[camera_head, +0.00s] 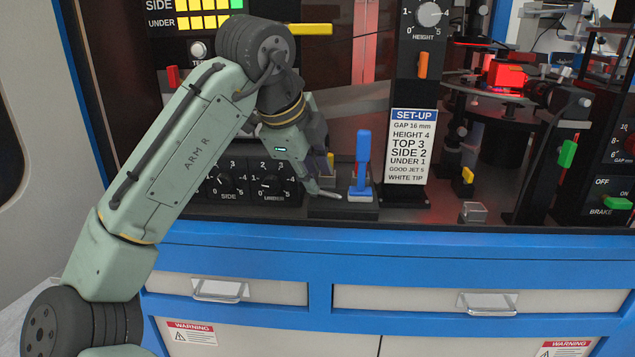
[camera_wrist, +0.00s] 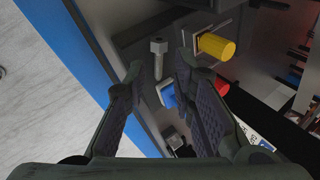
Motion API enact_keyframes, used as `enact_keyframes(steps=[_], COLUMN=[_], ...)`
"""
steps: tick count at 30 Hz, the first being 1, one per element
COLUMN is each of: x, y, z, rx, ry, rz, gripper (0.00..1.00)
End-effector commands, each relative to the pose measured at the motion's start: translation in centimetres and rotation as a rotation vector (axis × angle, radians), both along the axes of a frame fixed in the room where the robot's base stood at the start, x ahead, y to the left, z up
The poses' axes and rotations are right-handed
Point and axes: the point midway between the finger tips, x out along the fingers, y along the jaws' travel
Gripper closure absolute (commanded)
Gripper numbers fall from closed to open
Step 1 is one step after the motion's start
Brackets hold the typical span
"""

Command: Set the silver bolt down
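The silver bolt (camera_wrist: 158,57) shows in the wrist view, with its square-looking head toward the top and its shank running down the picture. It lies between the two fingertips of my gripper (camera_wrist: 160,68), with a visible gap on both sides. My gripper is open and appears not to touch the bolt. In the head view my gripper (camera_head: 318,184) is low over the dark base block just left of the blue lever. I cannot clearly tell the bolt from the fingers there.
The upright blue lever (camera_head: 362,160) stands close right of my gripper. A yellow knob (camera_wrist: 216,46) is beside the right finger in the wrist view. The SIDE and UNDER dials (camera_head: 268,186) are left.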

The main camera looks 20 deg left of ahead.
Motion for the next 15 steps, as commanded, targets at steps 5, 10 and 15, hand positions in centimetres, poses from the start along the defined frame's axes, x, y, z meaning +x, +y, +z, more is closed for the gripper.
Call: enact_keyframes(steps=[5,10,15], x=[-2.0,-3.6,-4.4], y=[0.3,0.6,0.8], z=[3.6,6.2,7.4], rx=[0.000,0.001,0.001], ry=[-0.002,-0.001,-0.001], rz=[0.000,0.001,0.001], gripper=[0.76,0.76,0.76])
